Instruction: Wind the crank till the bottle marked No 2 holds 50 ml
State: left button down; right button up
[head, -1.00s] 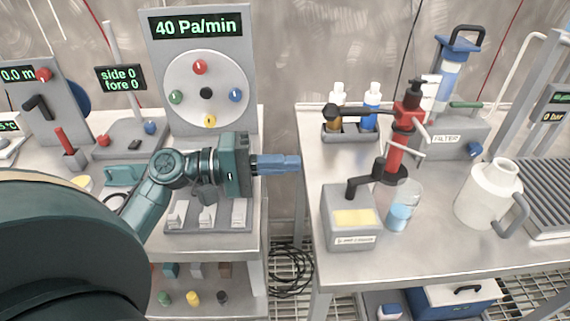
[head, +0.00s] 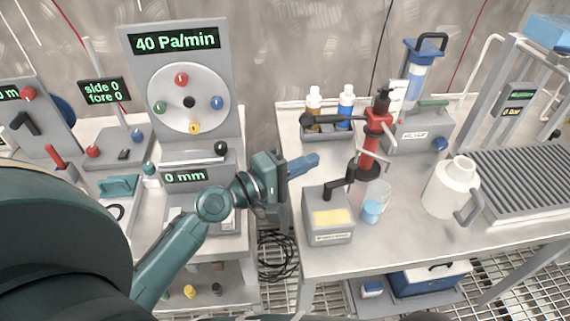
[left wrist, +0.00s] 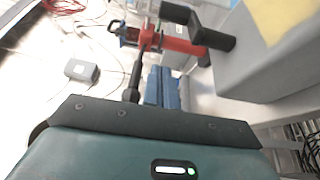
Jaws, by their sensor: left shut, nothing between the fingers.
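A grey box (head: 313,213) with a yellow panel and a black crank-like handle (head: 334,188) stands at the front left of the right table. The handle shows in the left wrist view (left wrist: 205,32). A clear glass vessel (head: 380,190) with blue liquid stands right of the box; I see no readable No 2 mark on it. A red post (head: 370,150) with a black arm stands behind. My left gripper (head: 316,160) is shut and empty, behind and left of the handle, apart from it. Its blue fingers show in the left wrist view (left wrist: 162,88). My right gripper is not in view.
A white jug (head: 447,190) and a ribbed grey tray (head: 520,180) are to the right. A gap separates the two tables.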

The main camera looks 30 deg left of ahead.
aim_at(339, 182)
pick_arm(q)
jog(key=d, duration=0.1)
jog(key=w+d+p, duration=0.1)
jog(key=d, duration=0.1)
jog(key=shift+d, duration=0.3)
jog(key=shift+s+d, duration=0.15)
jog(key=shift+d, duration=0.5)
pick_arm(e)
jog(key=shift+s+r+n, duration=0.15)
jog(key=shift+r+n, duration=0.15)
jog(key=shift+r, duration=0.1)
pick_arm(q)
jog(key=shift+f, duration=0.1)
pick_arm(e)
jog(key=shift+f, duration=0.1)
pick_arm(q)
jog(key=shift+d+f+h, duration=0.1)
jog(key=shift+d+h, duration=0.1)
jog(key=shift+h, duration=0.2)
jog(key=shift+s+d+m+g+h+b, duration=0.2)
jog(key=shift+m+g+h+b, duration=0.15)
jog(key=shift+m+b, duration=0.2)
jog(key=shift+d+r, duration=0.15)
jog(key=shift+r, duration=0.05)
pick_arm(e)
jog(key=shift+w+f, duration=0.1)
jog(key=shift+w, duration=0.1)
pick_arm(q)
jog(key=shift+w, duration=0.1)
